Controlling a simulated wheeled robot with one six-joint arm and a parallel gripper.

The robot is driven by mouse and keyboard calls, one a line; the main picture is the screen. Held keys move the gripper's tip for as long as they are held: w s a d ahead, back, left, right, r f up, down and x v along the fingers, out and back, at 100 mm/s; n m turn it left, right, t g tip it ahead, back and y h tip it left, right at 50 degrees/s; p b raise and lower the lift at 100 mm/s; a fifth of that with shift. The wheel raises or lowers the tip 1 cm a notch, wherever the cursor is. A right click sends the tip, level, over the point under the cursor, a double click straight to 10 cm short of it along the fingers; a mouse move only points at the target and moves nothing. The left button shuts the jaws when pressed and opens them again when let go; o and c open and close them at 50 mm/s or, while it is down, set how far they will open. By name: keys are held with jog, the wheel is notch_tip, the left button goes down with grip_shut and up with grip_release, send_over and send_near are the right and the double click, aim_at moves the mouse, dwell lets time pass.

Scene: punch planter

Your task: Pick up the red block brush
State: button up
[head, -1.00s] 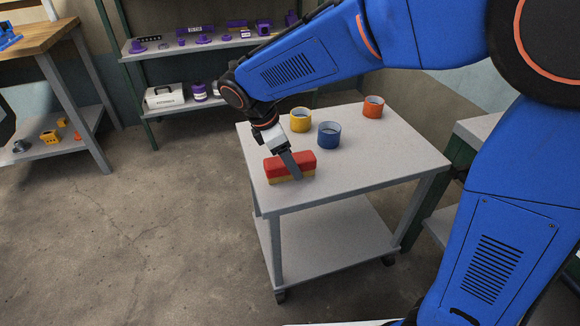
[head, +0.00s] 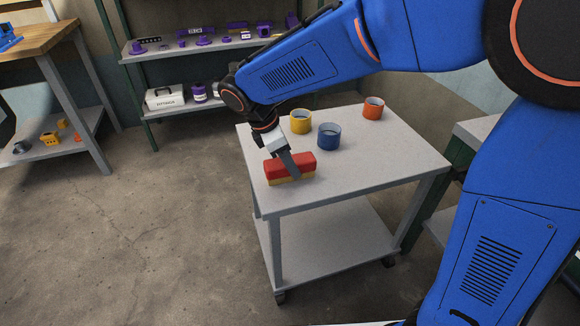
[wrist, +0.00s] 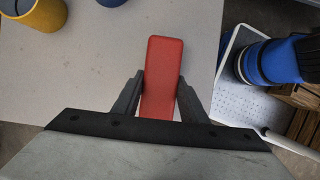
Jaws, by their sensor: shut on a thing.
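The red block brush (head: 303,162) is a red block with a yellowish underside, near the front left corner of the grey cart top. My gripper (head: 293,172) reaches down over it, one finger showing across its near side. In the wrist view the red brush (wrist: 162,75) lies between the two fingers of my gripper (wrist: 160,88), which are shut on its sides. I cannot tell whether its underside touches the cart top.
The cart (head: 370,165) also holds a yellow cup (head: 301,122), a blue cup (head: 329,138) and an orange cup (head: 373,109), behind and right of the brush. A shelf (head: 200,47) with purple items stands behind. The cart's right front is clear.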

jog(key=shift+r, duration=0.1)
notch_tip(320, 180, up, 10)
jog(key=shift+r, duration=0.15)
dwell(0.4)
